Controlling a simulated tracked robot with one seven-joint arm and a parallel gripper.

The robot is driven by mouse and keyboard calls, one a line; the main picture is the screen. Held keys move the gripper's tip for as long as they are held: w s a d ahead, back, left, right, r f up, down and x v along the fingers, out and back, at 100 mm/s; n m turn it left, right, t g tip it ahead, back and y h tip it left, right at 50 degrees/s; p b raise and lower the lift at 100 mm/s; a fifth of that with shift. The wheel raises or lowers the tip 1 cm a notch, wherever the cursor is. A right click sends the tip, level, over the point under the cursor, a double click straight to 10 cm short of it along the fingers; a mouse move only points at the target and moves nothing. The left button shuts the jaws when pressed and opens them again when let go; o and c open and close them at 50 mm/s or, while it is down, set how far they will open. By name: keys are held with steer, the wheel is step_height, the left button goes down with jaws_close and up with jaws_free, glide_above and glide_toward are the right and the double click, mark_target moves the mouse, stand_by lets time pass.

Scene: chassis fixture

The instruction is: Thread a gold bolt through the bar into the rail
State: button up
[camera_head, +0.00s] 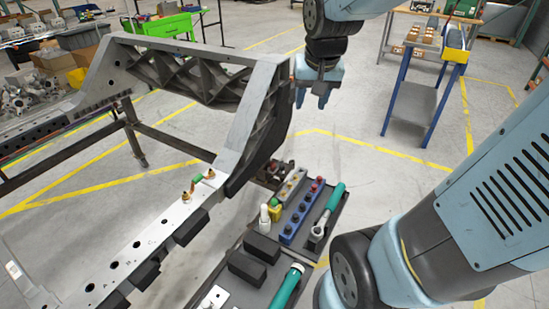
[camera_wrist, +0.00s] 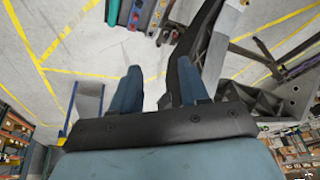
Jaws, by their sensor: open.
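I cannot tell the bar apart from the rail. My gripper (camera_head: 318,92) hangs beyond the tray, right of the frame's upright, pointing down. In the wrist view its fingers (camera_wrist: 158,92) are apart with nothing between them.
The grey chassis frame (camera_head: 262,112) rises left of my gripper. Dark trays (camera_head: 262,292) hold teal-handled tools (camera_head: 333,197), black blocks (camera_head: 247,268) and a yellow piece (camera_head: 274,209). A blue-legged cart (camera_head: 408,105) stands at the back right. Floor between is clear.

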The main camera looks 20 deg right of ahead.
steer(key=w+f+m+g, duration=0.1)
steer(key=w+f+m, duration=0.1)
steer(key=w+f, duration=0.6)
steer(key=m+g, duration=0.3)
steer(key=m, duration=0.1)
glide_above(284, 192)
step_height(284, 192, down, 29)
steer(key=shift+w+f, duration=0.1)
steer(key=shift+f, duration=3.35)
steer(key=shift+f, duration=0.2)
steer(key=shift+f, duration=0.35)
steer(key=shift+f, duration=0.35)
steer(key=shift+f, duration=0.35)
steer(key=shift+f, duration=0.35)
